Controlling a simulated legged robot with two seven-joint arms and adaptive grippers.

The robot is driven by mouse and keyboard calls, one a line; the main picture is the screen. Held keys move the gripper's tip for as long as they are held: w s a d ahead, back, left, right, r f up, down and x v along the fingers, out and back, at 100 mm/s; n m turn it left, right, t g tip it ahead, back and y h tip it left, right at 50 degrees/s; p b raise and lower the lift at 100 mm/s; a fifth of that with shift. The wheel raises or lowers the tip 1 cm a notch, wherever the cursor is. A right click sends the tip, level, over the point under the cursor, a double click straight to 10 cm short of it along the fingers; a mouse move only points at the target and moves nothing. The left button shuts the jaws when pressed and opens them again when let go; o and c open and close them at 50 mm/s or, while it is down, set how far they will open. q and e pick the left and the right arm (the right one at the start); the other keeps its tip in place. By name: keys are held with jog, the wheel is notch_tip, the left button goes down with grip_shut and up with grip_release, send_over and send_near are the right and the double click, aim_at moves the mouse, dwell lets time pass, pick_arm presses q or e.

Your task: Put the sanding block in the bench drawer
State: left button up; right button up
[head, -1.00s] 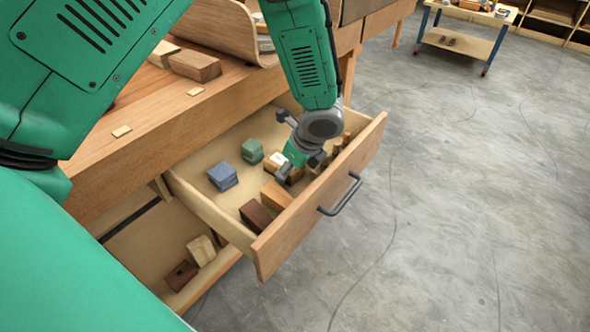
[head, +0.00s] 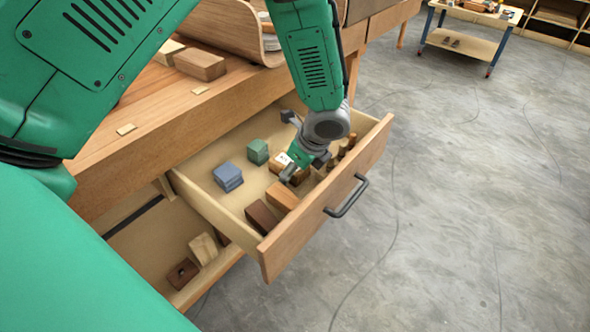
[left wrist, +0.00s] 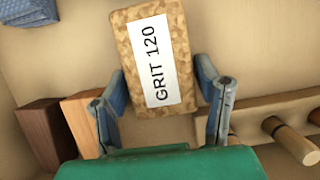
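The sanding block (head: 281,160) is a cork-coloured block with a white label, inside the open bench drawer (head: 318,215). In the left wrist view the block (left wrist: 133,62) reads "GRIT 120". My left gripper (head: 293,173) reaches down into the drawer at the block. Its two fingers (left wrist: 162,85) stand apart on either side of the block, with a narrow gap at the right finger, so it looks open. It partly hides the block in the head view. I cannot tell whether the block rests fully on the drawer floor. My right gripper is not in view.
In the drawer lie a blue block (head: 228,177), a green block (head: 257,151), a dark brown block (head: 262,216) and an orange-brown block (head: 282,197). Wooden-handled pieces (head: 346,147) line the drawer front.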

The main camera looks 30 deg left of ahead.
pick_arm(q)
jog(key=p+v, duration=0.3)
jog(key=v, duration=0.9)
jog(key=shift+d+p, duration=0.2)
jog(key=shift+p, duration=0.1)
jog(key=shift+d+r, duration=0.1)
jog(key=shift+r, duration=0.05)
